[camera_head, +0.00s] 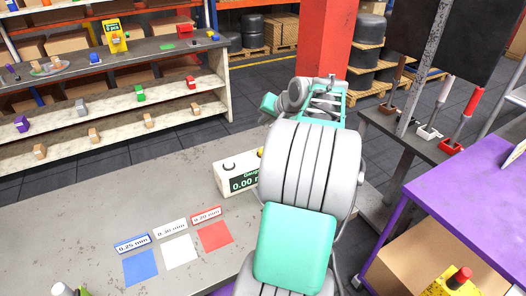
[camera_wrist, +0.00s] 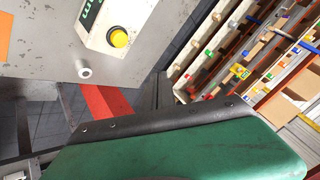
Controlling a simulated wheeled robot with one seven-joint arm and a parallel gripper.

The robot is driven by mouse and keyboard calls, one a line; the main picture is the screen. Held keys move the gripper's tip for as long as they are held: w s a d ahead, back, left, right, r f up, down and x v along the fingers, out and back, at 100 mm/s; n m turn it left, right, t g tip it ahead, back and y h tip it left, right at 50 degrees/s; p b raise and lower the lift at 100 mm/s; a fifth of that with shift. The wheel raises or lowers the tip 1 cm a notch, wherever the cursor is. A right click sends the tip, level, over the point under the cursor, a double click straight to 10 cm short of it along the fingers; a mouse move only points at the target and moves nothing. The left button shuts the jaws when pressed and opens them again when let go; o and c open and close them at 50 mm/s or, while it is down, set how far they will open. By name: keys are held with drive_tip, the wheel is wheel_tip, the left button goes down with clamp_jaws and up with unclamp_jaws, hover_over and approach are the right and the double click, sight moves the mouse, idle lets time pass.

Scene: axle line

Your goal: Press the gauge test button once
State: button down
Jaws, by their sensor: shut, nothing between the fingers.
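The gauge (camera_head: 240,180) is a pale box on the grey bench with a dark display reading 0.00 in green; my arm hides its right part. A bit of yellow at its top right edge is probably the button. In the wrist view the round yellow test button (camera_wrist: 119,38) shows clearly on the gauge's pale face (camera_wrist: 103,42), beside the green-lettered display. My gripper (camera_wrist: 165,118) fills the lower part of the wrist view as a green body with a dark edge. It is shut and empty, apart from the button in the picture.
Blue, white and red mats (camera_head: 180,250) with thickness labels lie on the bench left of the gauge. A short pale cylinder (camera_wrist: 84,72) shows near the gauge in the wrist view. A purple table (camera_head: 470,190) stands at the right. Shelves (camera_head: 110,110) stand behind.

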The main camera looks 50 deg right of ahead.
drive_tip(key=shift+f+b, duration=3.35)
drive_tip(key=shift+f, duration=1.05)
drive_tip(key=shift+f, duration=0.4)
drive_tip(key=shift+f+b, duration=0.5)
drive_tip(key=shift+f, duration=0.05)
drive_tip(key=shift+r+p, duration=0.7)
drive_tip(key=shift+r, duration=0.25)
wheel_tip(320, 180, up, 5)
drive_tip(key=p, duration=0.4)
drive_tip(key=shift+r, duration=0.1)
